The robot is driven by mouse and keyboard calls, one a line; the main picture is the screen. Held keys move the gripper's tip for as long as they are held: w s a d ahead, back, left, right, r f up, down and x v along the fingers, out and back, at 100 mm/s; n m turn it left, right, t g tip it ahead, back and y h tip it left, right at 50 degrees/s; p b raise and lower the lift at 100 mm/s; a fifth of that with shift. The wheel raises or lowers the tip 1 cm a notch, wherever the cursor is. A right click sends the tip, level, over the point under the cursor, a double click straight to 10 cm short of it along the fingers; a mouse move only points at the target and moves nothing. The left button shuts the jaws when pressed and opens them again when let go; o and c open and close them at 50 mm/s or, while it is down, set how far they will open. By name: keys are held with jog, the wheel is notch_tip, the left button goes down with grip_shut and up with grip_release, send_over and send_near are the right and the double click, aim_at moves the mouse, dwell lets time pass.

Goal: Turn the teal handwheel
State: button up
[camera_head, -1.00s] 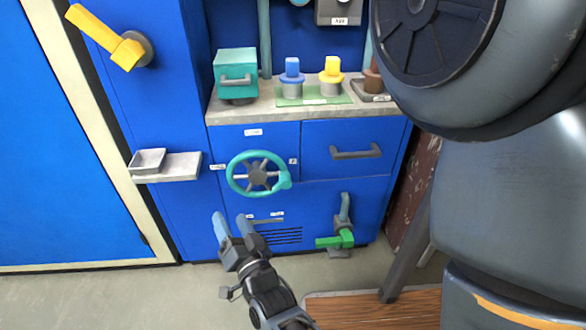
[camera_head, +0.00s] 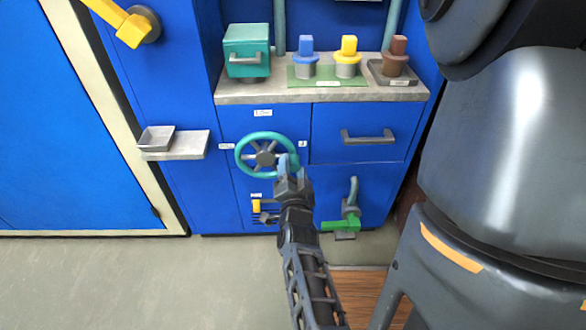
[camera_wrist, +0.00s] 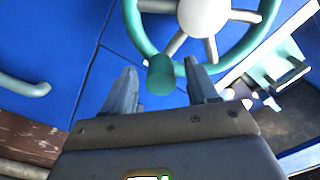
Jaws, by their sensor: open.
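The teal handwheel (camera_head: 239,151) with grey spokes and hub sits on the front of the blue cabinet, below the counter. In the wrist view its teal rim (camera_wrist: 144,38) crosses the top. Its teal knob (camera_wrist: 160,76) shows between my two fingers, with a visible gap on either side. My gripper (camera_head: 288,165) is open at the wheel's lower right edge, and in the wrist view its fingers (camera_wrist: 162,82) stand either side of the knob. In the head view the gripper covers much of the knob and part of the lower right rim.
A grey drawer handle (camera_head: 368,138) is to the right of the wheel. A green lever (camera_head: 340,224) and a small yellow handle (camera_head: 256,206) are below. A grey shelf (camera_head: 190,147) juts out at the left. The counter (camera_head: 300,91) above carries several items.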

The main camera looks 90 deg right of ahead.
jog(key=shift+d, duration=0.45)
jog(key=shift+c, duration=0.2)
grip_shut()
